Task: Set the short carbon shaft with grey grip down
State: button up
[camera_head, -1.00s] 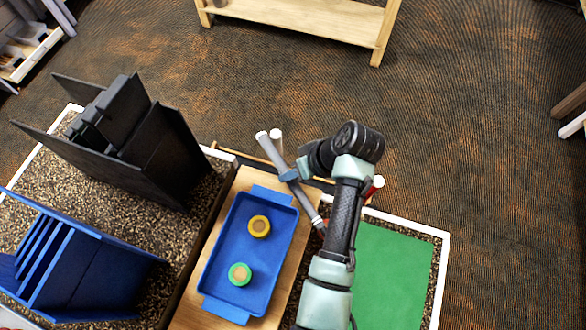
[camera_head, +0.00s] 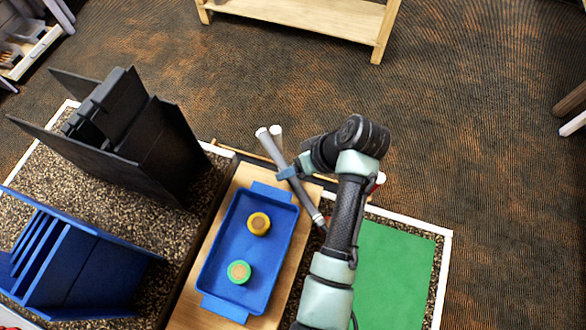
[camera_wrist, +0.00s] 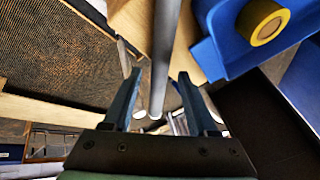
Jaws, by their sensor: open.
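The shaft with the grey grip (camera_head: 306,200) slants across the far right end of the wooden board in the head view, its pale end at the upper left. In the wrist view the grey shaft (camera_wrist: 164,50) runs lengthwise between my fingers. My gripper (camera_head: 288,173) is at the shaft's upper part in the head view. In the wrist view my gripper (camera_wrist: 160,78) is open, with one blue finger on each side of the shaft and visible gaps. The shaft's lower end is partly hidden by my arm. I cannot tell what bears it.
A blue tray (camera_head: 207,268) with a yellow and a green ring lies left of the shaft. Another pale-ended shaft (camera_head: 277,132) is close behind. A black rack (camera_head: 140,150) and a blue rack (camera_head: 85,265) stand left. A green mat (camera_head: 393,270) lies right of my arm.

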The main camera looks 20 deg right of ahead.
jog(key=p+v, duration=0.3)
jog(key=v, duration=0.9)
jog(key=shift+w+r, duration=0.2)
jog(key=shift+a, duration=0.1)
